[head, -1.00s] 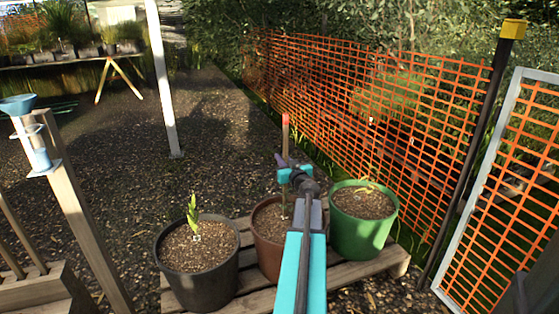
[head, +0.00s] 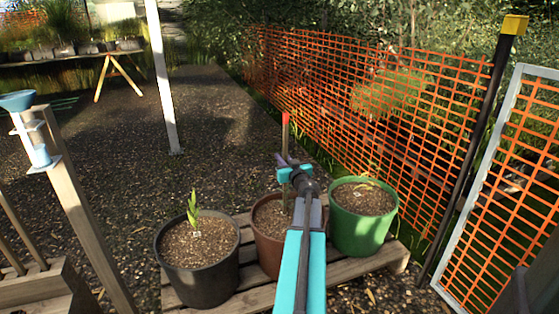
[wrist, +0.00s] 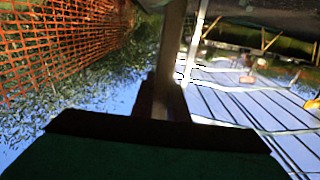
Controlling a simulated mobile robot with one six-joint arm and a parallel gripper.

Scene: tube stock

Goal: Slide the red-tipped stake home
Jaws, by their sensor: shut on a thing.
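The red-tipped stake (head: 285,134) stands upright above the brown pot (head: 270,250), its red end at the top. My gripper (head: 288,174) is shut on the stake's shaft below the red tip. The lower shaft runs down toward the soil of the brown pot; my arm partly hides the pot, and I cannot tell how deep the stake sits. In the wrist view the stake's shaft (wrist: 170,60) runs up from between the dark jaws.
A black pot (head: 197,275) with a green shoot stands left and a green pot (head: 362,225) right, all on a wooden pallet (head: 385,262). Orange mesh fence (head: 400,130) runs behind at right. A wooden rack (head: 35,290) with stakes stands at far left.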

